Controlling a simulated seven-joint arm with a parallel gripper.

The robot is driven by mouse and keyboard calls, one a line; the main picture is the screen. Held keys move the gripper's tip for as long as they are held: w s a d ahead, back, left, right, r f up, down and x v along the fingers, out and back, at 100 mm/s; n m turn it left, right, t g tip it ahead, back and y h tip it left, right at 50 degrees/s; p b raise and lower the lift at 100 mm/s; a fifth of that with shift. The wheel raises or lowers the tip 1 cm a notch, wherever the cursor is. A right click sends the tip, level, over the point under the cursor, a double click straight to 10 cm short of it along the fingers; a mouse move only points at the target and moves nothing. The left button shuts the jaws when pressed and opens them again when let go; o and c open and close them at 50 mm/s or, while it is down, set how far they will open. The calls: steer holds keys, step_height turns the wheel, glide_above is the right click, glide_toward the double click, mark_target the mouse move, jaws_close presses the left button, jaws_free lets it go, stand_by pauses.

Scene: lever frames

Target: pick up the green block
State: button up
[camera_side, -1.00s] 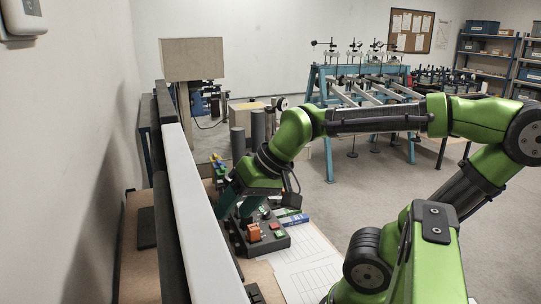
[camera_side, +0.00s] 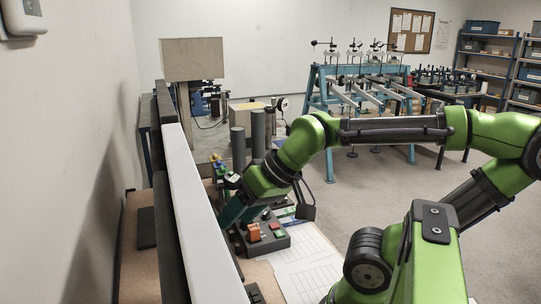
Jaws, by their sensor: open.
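My gripper (camera_side: 233,210) is tilted down to the left, with its teal fingers just behind the dark control box. The fingertips are partly hidden, and I see nothing held between them. Small coloured pieces (camera_side: 219,169), blue, yellow and green, lie on the bench behind my gripper. I cannot tell which green piece is the green block.
The dark control box (camera_side: 264,243) carries an orange switch (camera_side: 253,232). A long white-topped barrier (camera_side: 195,190) runs along the left. Two dark cylinders (camera_side: 258,132) stand behind my gripper. Printed sheets (camera_side: 300,262) lie at the front right of the bench.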

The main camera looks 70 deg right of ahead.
steer(key=shift+c, duration=1.2)
steer(key=shift+f, duration=0.1)
steer(key=w+d+f+m+g+h, duration=0.1)
steer(key=w+d+f+m+g, duration=0.3)
steer(key=d, duration=0.3)
steer(key=m+g+h, duration=0.4)
steer(key=m+g, duration=0.3)
steer(key=m, duration=1.2)
glide_above(292, 210)
steer(key=w+a, duration=0.4)
steer(key=w, duration=0.1)
step_height(292, 210, down, 5)
steer(key=shift+t, duration=0.3)
steer(key=x, duration=1.6)
steer(key=shift+s, duration=0.25)
steer(key=shift+f, duration=0.1)
